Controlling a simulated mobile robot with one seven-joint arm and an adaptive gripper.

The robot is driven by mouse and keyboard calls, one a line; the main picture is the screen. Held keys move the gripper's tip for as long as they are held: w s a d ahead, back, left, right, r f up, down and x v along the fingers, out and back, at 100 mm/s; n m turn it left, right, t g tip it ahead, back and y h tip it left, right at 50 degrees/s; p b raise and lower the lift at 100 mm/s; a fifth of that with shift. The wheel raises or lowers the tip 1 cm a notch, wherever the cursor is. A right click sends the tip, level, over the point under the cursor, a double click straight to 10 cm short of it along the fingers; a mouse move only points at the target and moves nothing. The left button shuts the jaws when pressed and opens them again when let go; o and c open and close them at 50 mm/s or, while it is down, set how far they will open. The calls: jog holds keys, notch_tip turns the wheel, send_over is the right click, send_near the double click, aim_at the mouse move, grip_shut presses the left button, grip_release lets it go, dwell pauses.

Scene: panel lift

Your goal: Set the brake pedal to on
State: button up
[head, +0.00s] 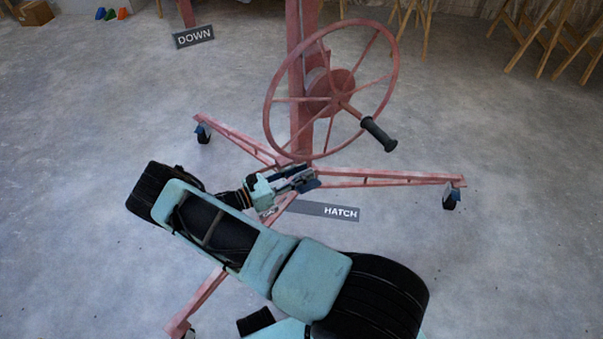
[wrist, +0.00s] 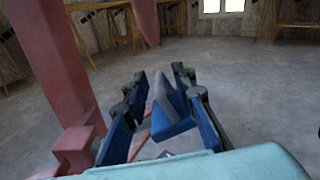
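A blue, pedal-like plate (wrist: 172,112) sits low at the foot of the pink lift in the wrist view, tilted. A dark blue piece at my gripper's tip in the head view (head: 309,184) appears to be the same plate. My gripper (head: 297,179) is low beside the base of the pink post. In the wrist view, its two fingers (wrist: 161,77) stand apart with the plate between them, closer to the right finger. I cannot tell whether they touch it. The pedal's mount is hidden, and its on or off position is not clear.
A pink handwheel (head: 330,97) with a black handle (head: 379,134) hangs above my gripper. Pink legs (head: 390,179) with casters (head: 451,197) spread across the floor. A HATCH sign (head: 340,212) lies close by, a DOWN sign (head: 193,37) farther back. Floor at right is clear.

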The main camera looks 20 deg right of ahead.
jog(key=shift+c, duration=0.5)
grip_shut()
